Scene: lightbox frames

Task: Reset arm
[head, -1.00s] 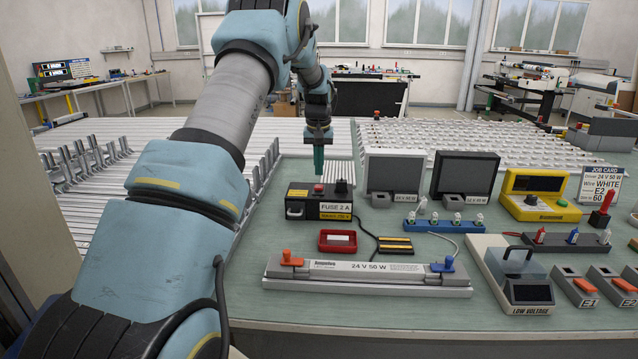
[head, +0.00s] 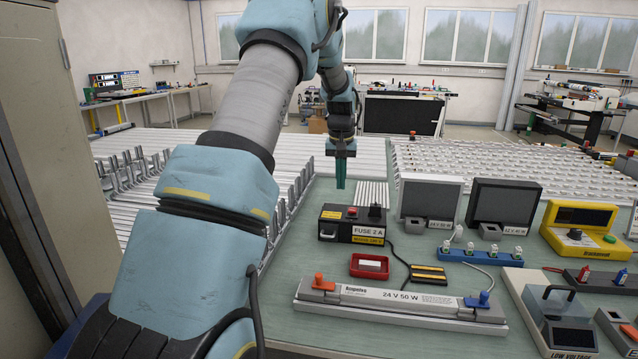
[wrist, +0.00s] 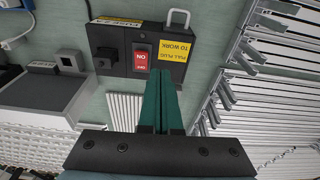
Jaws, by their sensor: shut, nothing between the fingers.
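My arm reaches out over the left side of the green bench (head: 300,270). My gripper (head: 341,183) points down above the far part of the bench, with its green fingers together and empty. In the wrist view the gripper (wrist: 162,85) shows its two fingers side by side, in front of the black fuse box (wrist: 120,48). In the head view the fuse box (head: 335,228), labelled FUSE 2 A, stands just below and nearer than the gripper, with a red switch on top. The gripper appears apart from it.
A red tray (head: 369,267) and a long 24 V 50 W driver (head: 400,303) lie nearer on the bench. Metal racks (head: 125,210) lie to the left.

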